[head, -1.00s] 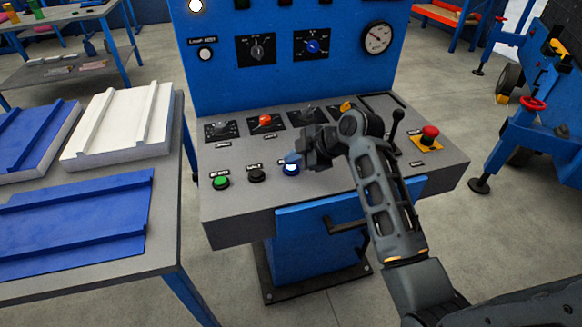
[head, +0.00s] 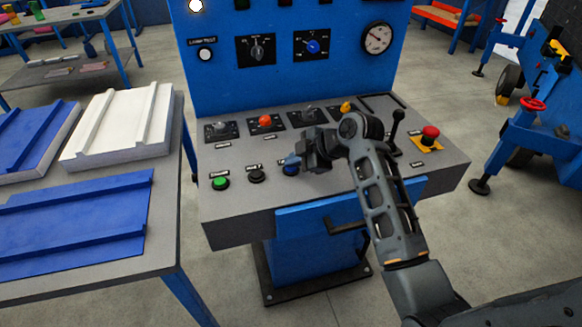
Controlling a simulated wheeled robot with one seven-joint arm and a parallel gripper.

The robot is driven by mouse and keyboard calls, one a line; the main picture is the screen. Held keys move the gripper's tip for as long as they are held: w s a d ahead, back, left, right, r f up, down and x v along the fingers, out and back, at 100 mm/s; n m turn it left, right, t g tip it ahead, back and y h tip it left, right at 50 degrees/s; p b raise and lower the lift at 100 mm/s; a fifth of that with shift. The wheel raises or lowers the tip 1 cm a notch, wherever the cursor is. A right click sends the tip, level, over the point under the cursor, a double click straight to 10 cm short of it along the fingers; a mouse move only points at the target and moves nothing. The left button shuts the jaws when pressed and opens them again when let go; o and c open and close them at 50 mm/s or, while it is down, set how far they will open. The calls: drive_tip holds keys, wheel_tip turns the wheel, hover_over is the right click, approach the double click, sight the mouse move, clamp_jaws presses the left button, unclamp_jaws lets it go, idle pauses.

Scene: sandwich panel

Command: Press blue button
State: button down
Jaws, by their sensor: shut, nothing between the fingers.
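The blue button (head: 291,170) is on the sloped grey top of the control panel (head: 330,187), the rightmost of a row of three with a green and a black button. In the head view my gripper (head: 294,160) is shut and empty, its tips right over the blue button and hiding its upper part. The tips look to be at or touching the button; the exact contact is hidden. The button looks dark blue, without a bright centre.
A green button (head: 221,182) and a black button (head: 256,175) sit to the left. Several switches, including a red-topped one (head: 265,121), stand behind. A black lever (head: 396,125) and a red emergency knob (head: 430,133) are at right. A table (head: 166,220) with panels stands left.

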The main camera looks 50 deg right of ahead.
sight(294, 170)
idle(0.4)
drive_tip(key=shift+r+p, duration=0.7)
drive_tip(key=shift+r, duration=0.05)
drive_tip(key=shift+r, duration=0.1)
wheel_tip(294, 170, up, 5)
drive_tip(key=p, duration=0.4)
idle(0.8)
